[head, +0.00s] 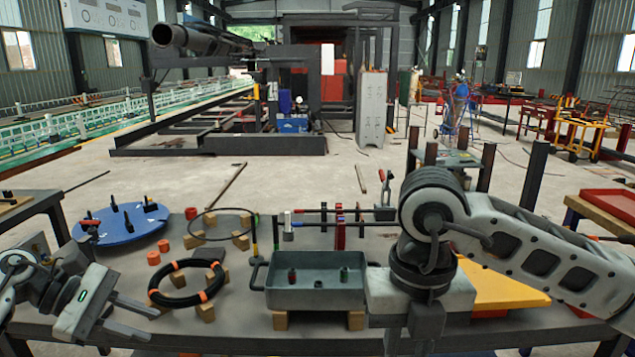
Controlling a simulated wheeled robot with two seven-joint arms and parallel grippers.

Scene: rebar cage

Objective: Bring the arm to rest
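My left gripper (148,324) is low at the left over the near part of the workbench (230,335). Its two fingers point right and stand apart with nothing between them. My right arm comes in from the right, and its wrist bends down beside the grey tray (315,297). My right gripper (424,322) hangs low there, pointing down. Its fingertips do not show clearly, so I cannot tell whether they are apart or hold something.
A black ring with orange bands (187,282) lies on wooden blocks just beyond my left gripper. A blue disc (120,223) with black pieces is at the left. A yellow panel (500,288) lies behind my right arm. Dark posts (533,175) stand at the bench's far right.

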